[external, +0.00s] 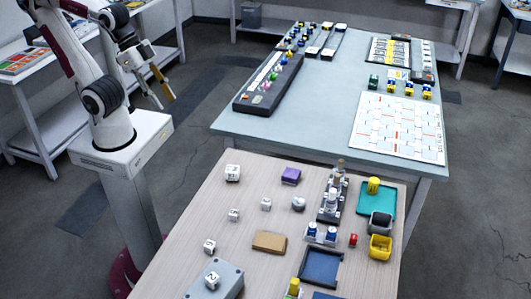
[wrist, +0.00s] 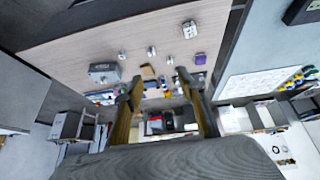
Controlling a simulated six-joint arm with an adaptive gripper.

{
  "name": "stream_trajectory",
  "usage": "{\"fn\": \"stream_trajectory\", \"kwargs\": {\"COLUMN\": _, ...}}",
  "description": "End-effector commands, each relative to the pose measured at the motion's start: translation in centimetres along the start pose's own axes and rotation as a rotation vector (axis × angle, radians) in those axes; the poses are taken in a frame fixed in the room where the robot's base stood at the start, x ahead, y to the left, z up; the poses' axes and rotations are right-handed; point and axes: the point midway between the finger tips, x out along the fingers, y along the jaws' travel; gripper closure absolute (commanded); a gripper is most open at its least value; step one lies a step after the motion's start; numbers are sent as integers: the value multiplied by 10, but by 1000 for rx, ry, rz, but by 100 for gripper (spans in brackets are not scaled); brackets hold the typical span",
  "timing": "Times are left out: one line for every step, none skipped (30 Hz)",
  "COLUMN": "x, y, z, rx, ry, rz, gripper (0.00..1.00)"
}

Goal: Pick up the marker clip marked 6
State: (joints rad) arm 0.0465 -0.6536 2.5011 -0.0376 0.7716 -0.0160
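Several small white number-marked blocks that may be the marker clips stand on the wooden table: one at the back left (external: 232,172), two in the middle (external: 233,214) (external: 266,203), one farther forward (external: 209,245) and one on a grey box (external: 211,280). Their marks are too small to read surely, so I cannot tell which is marked 6. In the wrist view, a larger white block (wrist: 190,30) and smaller ones (wrist: 152,51) (wrist: 122,55) show beyond the fingers. My gripper (external: 159,92) is open and empty, raised to the left of the table; its spread fingers show in the wrist view (wrist: 158,86).
The wooden table also holds a purple block (external: 291,176), a tan block (external: 269,242), a grey round piece (external: 298,203), a teal tray (external: 366,207) and a yellow bin (external: 380,247). A blue-grey table (external: 320,120) with more items adjoins behind.

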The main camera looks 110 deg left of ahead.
Motion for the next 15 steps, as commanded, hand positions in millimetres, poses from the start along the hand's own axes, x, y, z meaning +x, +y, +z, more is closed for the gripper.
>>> {"fn": "stream_trajectory", "kwargs": {"x": 7, "y": 5, "z": -5, "rx": 1, "ry": 1, "rz": 12, "gripper": 60}}
{"fn": "stream_trajectory", "kwargs": {"x": 12, "y": 8, "z": -9, "rx": 1, "ry": 4, "rz": 19, "gripper": 60}}
{"fn": "stream_trajectory", "kwargs": {"x": 17, "y": 12, "z": -14, "rx": -1, "ry": 10, "rz": 29, "gripper": 60}}
{"fn": "stream_trajectory", "kwargs": {"x": 21, "y": 16, "z": -18, "rx": -3, "ry": 15, "rz": 37, "gripper": 60}}
{"fn": "stream_trajectory", "kwargs": {"x": 26, "y": 19, "z": -21, "rx": -5, "ry": 19, "rz": 44, "gripper": 60}}
{"fn": "stream_trajectory", "kwargs": {"x": 31, "y": 23, "z": -26, "rx": -7, "ry": 25, "rz": 53, "gripper": 60}}
{"fn": "stream_trajectory", "kwargs": {"x": 36, "y": 26, "z": -29, "rx": -9, "ry": 29, "rz": 60, "gripper": 60}}
{"fn": "stream_trajectory", "kwargs": {"x": 40, "y": 30, "z": -33, "rx": -12, "ry": 35, "rz": 67, "gripper": 60}}
{"fn": "stream_trajectory", "kwargs": {"x": 46, "y": 34, "z": -37, "rx": -15, "ry": 40, "rz": 75, "gripper": 60}}
{"fn": "stream_trajectory", "kwargs": {"x": 50, "y": 38, "z": -40, "rx": -17, "ry": 44, "rz": 81, "gripper": 60}}
{"fn": "stream_trajectory", "kwargs": {"x": 54, "y": 41, "z": -43, "rx": -19, "ry": 48, "rz": 87, "gripper": 60}}
{"fn": "stream_trajectory", "kwargs": {"x": 60, "y": 45, "z": -46, "rx": -23, "ry": 53, "rz": 95, "gripper": 60}}
{"fn": "stream_trajectory", "kwargs": {"x": 64, "y": 49, "z": -49, "rx": -26, "ry": 59, "rz": 101, "gripper": 60}}
{"fn": "stream_trajectory", "kwargs": {"x": 69, "y": 52, "z": -52, "rx": -28, "ry": 61, "rz": 106, "gripper": 60}}
{"fn": "stream_trajectory", "kwargs": {"x": 75, "y": 56, "z": -55, "rx": -32, "ry": 67, "rz": 112, "gripper": 60}}
